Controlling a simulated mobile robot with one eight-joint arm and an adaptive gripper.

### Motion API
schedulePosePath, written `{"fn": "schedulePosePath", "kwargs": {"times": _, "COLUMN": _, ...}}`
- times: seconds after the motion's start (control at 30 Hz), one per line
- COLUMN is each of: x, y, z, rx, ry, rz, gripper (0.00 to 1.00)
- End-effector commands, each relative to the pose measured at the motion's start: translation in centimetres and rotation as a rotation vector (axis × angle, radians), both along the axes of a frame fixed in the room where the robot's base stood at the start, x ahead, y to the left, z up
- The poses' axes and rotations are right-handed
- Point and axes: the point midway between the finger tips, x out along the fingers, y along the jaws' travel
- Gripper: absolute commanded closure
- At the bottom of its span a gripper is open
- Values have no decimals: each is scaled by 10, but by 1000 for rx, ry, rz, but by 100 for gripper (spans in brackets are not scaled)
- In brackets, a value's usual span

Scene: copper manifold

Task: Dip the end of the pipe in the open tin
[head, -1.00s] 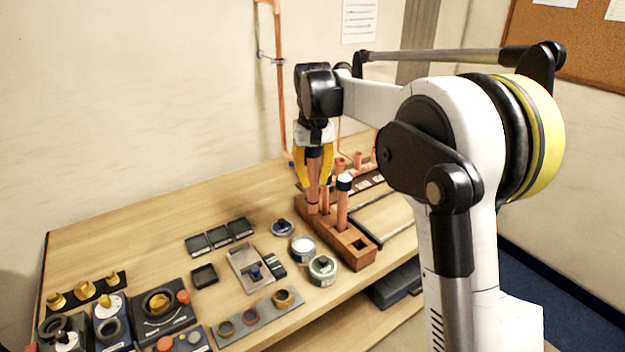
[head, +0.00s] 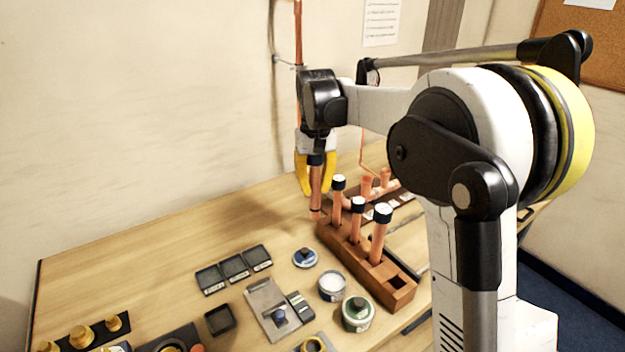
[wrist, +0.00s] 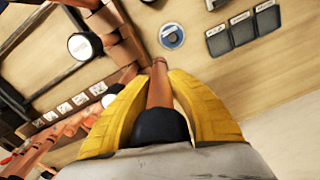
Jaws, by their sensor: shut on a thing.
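My gripper (head: 316,188) is shut on a copper pipe (head: 315,200) with a dark collar near its top. The pipe hangs about upright, its lower end beside the far left end of the wooden rack (head: 400,297); I cannot tell its exact height. The wrist view also shows the pipe (wrist: 160,88) between the yellow fingers (wrist: 162,105). The open tin (head: 332,287), with pale contents, stands on the bench left of the rack, nearer than the pipe. A blue-rimmed lid (head: 305,258) lies behind it.
Several capped copper pipes (head: 380,232) stand in the rack. A green-labelled tin (head: 357,314) with something dark on top stands near the open tin. Dark trays (head: 234,268) and a grey plate (head: 272,307) lie to the left.

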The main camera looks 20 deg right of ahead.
Motion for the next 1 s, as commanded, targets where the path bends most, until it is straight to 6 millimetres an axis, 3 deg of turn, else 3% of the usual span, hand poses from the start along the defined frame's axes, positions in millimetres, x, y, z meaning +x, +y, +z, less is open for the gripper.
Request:
{"fn": "schedulePosePath", "kwargs": {"times": 0.27, "x": -56, "y": 0, "z": 1, "rx": 0, "ry": -5, "rz": 38, "gripper": 100}}
{"fn": "schedulePosePath", "kwargs": {"times": 0.5, "x": -125, "y": 0, "z": -6, "rx": 1, "ry": -10, "rz": 81, "gripper": 100}}
{"fn": "schedulePosePath", "kwargs": {"times": 0.6, "x": -145, "y": 0, "z": -9, "rx": 1, "ry": -12, "rz": 93, "gripper": 100}}
{"fn": "schedulePosePath", "kwargs": {"times": 0.73, "x": -155, "y": 0, "z": -14, "rx": 1, "ry": -13, "rz": 99, "gripper": 100}}
{"fn": "schedulePosePath", "kwargs": {"times": 1.0, "x": -156, "y": 0, "z": -34, "rx": 1, "ry": -13, "rz": 100, "gripper": 100}}
